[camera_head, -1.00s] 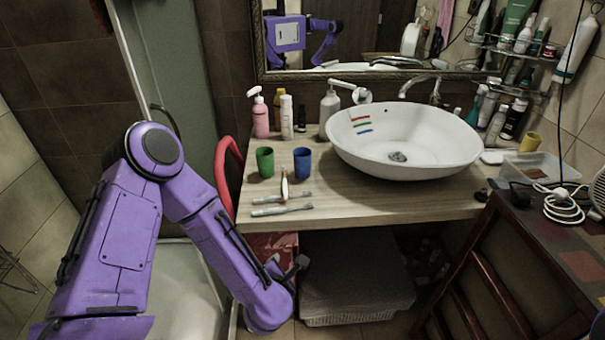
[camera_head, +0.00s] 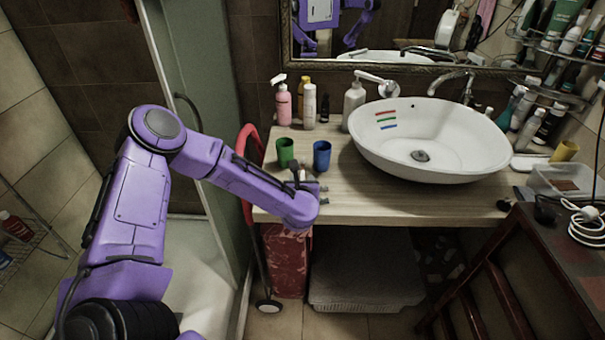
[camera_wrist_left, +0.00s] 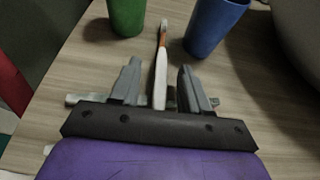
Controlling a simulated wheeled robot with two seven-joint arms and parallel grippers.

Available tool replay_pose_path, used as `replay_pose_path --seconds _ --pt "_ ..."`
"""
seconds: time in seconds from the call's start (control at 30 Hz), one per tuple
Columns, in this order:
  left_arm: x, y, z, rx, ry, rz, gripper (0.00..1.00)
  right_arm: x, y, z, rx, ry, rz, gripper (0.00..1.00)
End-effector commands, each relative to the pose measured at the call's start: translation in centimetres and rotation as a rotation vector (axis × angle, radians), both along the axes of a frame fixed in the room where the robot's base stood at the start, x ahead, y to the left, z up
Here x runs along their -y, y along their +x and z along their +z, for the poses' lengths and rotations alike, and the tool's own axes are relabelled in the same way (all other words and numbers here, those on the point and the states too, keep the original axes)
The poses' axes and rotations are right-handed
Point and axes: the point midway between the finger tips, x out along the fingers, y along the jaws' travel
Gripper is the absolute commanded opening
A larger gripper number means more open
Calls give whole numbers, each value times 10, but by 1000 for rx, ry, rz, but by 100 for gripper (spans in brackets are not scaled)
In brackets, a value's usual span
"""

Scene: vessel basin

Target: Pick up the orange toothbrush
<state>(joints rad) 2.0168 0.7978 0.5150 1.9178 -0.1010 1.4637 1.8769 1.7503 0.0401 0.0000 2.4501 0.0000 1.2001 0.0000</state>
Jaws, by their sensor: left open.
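The orange toothbrush (camera_wrist_left: 161,62), orange and white, points away from me on the wooden counter in the left wrist view. Its near white part lies between the fingers of my left gripper (camera_wrist_left: 158,78), which is open, with a gap on both sides. In the head view my left gripper (camera_head: 308,177) is at the counter's front left part, and the arm and gripper hide most of the brush. Whether the fingers touch the counter, I cannot tell. My right gripper is not in view.
A green cup (camera_head: 285,152) and a blue cup (camera_head: 322,156) stand just beyond the brush. Other pale toothbrushes (camera_head: 325,201) lie across the counter, partly hidden under my gripper. The white basin (camera_head: 455,165) is to the right. Bottles (camera_head: 309,106) stand behind.

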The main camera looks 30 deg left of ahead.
Motion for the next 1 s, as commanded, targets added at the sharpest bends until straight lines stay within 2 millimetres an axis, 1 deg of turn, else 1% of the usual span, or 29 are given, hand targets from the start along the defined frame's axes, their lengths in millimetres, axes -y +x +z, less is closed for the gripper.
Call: replay_pose_path --seconds 0.17,0.2,0.27,0.3,0.67,0.77,0.87,0.97,1.0 --pt "0 0 -1 0 0 -1 46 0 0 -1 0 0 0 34" --pt "0 0 -1 0 0 -1 33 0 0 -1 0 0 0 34" --pt "0 0 -1 0 0 -1 13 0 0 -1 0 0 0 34" --pt "0 0 -1 0 0 -1 0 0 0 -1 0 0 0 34" --pt "0 0 0 0 0 -1 0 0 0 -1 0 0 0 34" --pt "0 0 2 2 -1 0 0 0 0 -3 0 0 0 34" --pt "0 0 11 3 -3 1 0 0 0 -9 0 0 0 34" --pt "0 0 29 7 -5 1 0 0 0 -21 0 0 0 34" --pt "5 -8 41 7 -5 -3 0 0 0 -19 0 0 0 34"
